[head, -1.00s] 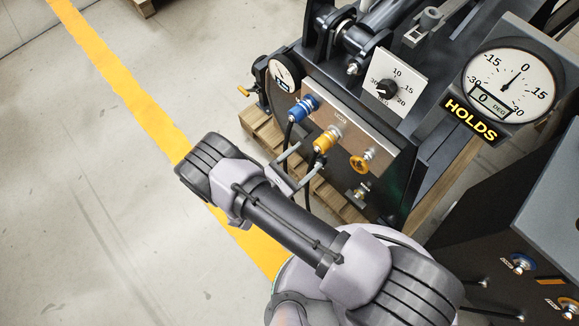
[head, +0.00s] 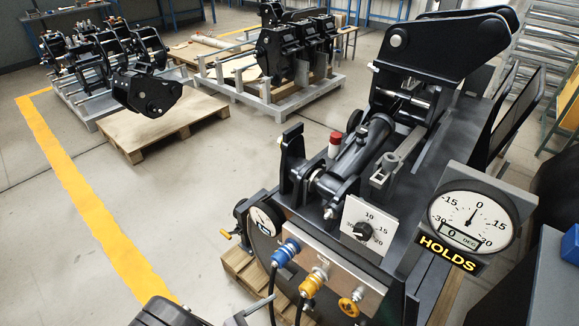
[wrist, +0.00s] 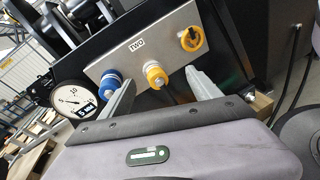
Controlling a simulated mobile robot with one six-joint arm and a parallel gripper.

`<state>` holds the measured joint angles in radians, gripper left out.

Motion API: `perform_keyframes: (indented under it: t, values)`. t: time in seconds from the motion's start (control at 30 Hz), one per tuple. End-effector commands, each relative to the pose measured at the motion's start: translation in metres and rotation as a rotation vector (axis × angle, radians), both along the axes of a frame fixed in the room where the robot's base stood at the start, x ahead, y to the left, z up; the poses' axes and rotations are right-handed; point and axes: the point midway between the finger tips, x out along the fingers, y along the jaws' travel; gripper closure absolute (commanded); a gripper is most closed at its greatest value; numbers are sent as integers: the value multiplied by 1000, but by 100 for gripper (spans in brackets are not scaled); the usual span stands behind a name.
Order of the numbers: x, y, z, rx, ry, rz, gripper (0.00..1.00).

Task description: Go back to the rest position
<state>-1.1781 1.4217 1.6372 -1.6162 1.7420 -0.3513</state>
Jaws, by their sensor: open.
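My gripper (wrist: 163,77) is open. Its two grey fingers reach toward the metal panel (wrist: 117,68) in the wrist view, and nothing shows held between them. A blue coupler (wrist: 110,82) sits on the panel by the left finger. A yellow coupler (wrist: 155,75) sits between the fingers in the picture; I cannot tell if either finger touches anything. In the head view, the blue coupler (head: 285,253) and yellow coupler (head: 313,282) are on the panel with black hoses hanging below. Most of my arm is below the head picture.
A round gauge (head: 468,221) reads 0 DEG above a HOLDS sign (head: 449,252). A pallet (head: 240,272) lies under the machine. Floor is free at the left.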

Motion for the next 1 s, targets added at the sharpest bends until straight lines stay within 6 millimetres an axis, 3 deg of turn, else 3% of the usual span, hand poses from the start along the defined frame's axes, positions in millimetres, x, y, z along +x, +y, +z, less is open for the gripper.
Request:
perform_keyframes:
  t: [0.03, 0.2, 0.33, 0.5, 0.6, 0.73, 0.83, 1.0]
  values:
    - [12, -10, 38, 111, -12, -147, 28]
    - [14, -70, 152, 550, -79, -680, 28]
    - [-9, -109, 224, 926, -198, -1040, 28]
    - [-49, -140, 298, 1465, -450, -1410, 28]
    - [-67, -148, 330, 1765, -628, -1539, 28]
    - [-80, -152, 355, 2044, -810, -1608, 28]
    - [-83, -153, 364, 2151, -880, -1621, 28]
    - [-84, -153, 367, 2179, -898, -1624, 28]
